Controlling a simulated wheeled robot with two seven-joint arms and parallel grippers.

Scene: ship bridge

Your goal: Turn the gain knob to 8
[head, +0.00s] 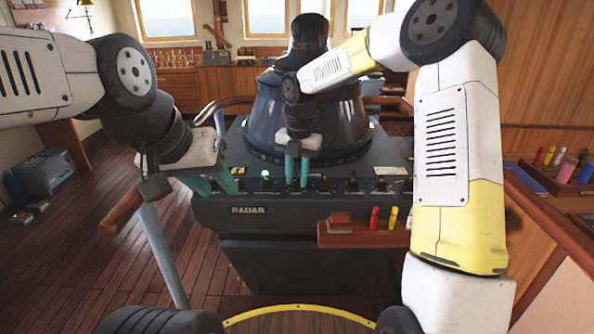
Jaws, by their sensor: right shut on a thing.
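The radar console (240,211) stands ahead of me, with a row of small dark knobs (351,185) along its front top edge. Their labels and pointer marks are too small to read. My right gripper (297,184) points down at this row, its teal fingers close together and shut on a knob that they hide. I cannot read which knob it is or its setting. My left gripper (214,186) is at the console's left front corner, with its teal fingers spread apart and nothing seen between them.
A green light (265,174) glows left of my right gripper. A wooden ledge (345,240) with red and yellow markers juts from the console front. A wooden-gripped rail (122,206) stands at the left. A dark radar hood (270,115) rises behind the knobs.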

